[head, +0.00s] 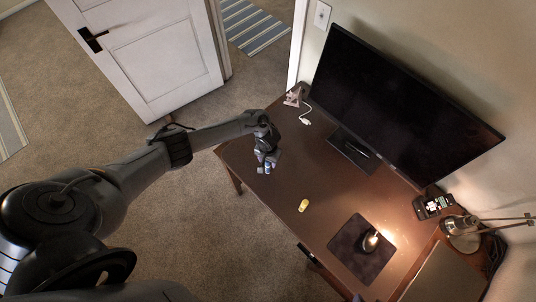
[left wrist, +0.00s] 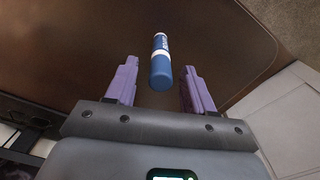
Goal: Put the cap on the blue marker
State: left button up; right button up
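The blue marker (left wrist: 161,68) lies between the two spread purple fingers of my left gripper (left wrist: 160,84) in the left wrist view. It has a blue body with a white band and pale lettering, and its far end is pale. Visible gaps separate it from both fingers. In the head view my left gripper (head: 267,159) is low over the left end of the desk, and a bit of the blue marker (head: 267,169) shows just below it. I cannot make out a separate cap for certain. My right gripper is not in view.
A small yellow object (head: 303,206) lies on the brown desk (head: 335,195) to the right of the gripper. Beyond it are a dark mouse pad (head: 350,250) with a mouse, a monitor (head: 395,105), a phone (head: 434,206) and a lamp (head: 462,233). The desk's middle is clear.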

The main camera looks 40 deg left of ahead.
pick_arm(q)
jog(key=shift+r, duration=0.15)
notch_tip(320, 180, up, 10)
jog(key=p, duration=0.2)
jog(key=shift+r, duration=0.25)
dwell(0.8)
